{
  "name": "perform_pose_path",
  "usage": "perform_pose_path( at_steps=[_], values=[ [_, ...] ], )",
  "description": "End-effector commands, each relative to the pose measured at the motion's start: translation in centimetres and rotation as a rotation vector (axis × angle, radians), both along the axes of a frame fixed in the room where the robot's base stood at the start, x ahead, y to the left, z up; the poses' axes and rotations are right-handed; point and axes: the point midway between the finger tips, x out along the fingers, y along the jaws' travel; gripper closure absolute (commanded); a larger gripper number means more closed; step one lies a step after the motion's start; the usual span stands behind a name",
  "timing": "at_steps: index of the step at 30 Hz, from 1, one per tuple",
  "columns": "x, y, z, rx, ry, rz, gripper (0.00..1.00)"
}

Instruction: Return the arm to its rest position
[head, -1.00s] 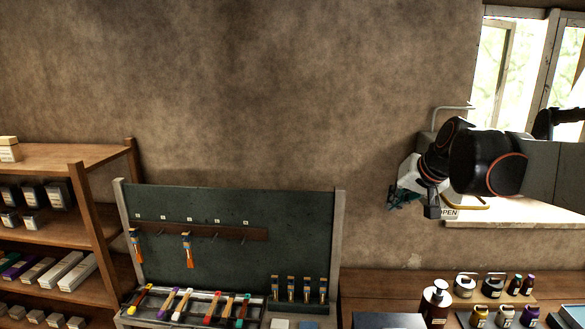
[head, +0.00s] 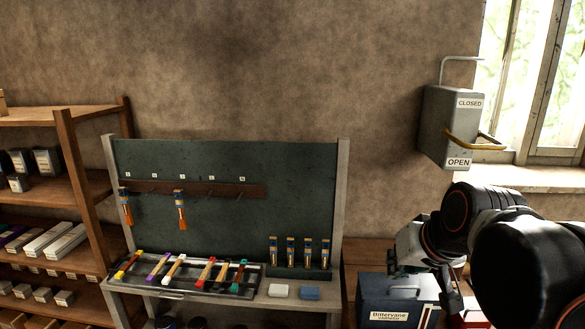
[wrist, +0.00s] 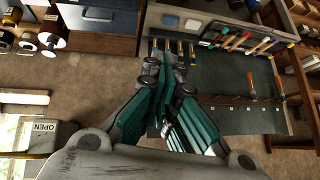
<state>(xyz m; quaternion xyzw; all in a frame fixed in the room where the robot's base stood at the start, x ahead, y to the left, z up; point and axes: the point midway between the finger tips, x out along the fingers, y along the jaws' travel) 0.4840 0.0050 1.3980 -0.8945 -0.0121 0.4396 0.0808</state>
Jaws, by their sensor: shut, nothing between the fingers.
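My gripper (head: 394,268) is at the lower right of the head view, in front of a dark box. In the wrist view its teal fingers (wrist: 166,62) are together and hold nothing. My black arm links fill the lower right corner of the head view and hide what is behind them. The gripper is below and apart from the grey wall switch box (head: 437,122), whose yellow handle (head: 462,144) sits nearer the OPEN label than the CLOSED one.
A dark tool board (head: 225,162) with hanging brushes stands at centre, above a tray (head: 160,292) of coloured-handled tools. A wooden shelf (head: 70,165) is at left. The labelled dark box (head: 385,290) is close by the gripper. The bare wall above is free.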

Motion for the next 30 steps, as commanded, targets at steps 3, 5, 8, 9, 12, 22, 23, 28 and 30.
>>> perform_pose_path(
  at_steps=[3, 5, 8, 9, 12, 22, 23, 28, 30],
  values=[
    [-2.5, 0.1, -5.9, -0.028, 0.008, 0.011, 1.0],
    [-3.6, 0.1, -8.2, -0.042, 0.011, 0.016, 1.0],
    [-5.4, 0.0, -12.1, -0.066, 0.016, 0.023, 1.0],
    [-6.2, 0.0, -13.7, -0.074, 0.019, 0.027, 1.0],
    [-7.9, -0.1, -17.6, -0.099, 0.024, 0.035, 1.0],
    [-11.5, -0.4, -25.7, -0.151, 0.036, 0.051, 1.0],
    [-11.6, -0.5, -25.9, -0.152, 0.036, 0.051, 1.0],
    [-11.8, -0.5, -26.1, -0.156, 0.037, 0.053, 1.0],
    [-11.8, -0.5, -26.0, -0.155, 0.037, 0.052, 1.0]
  ],
)
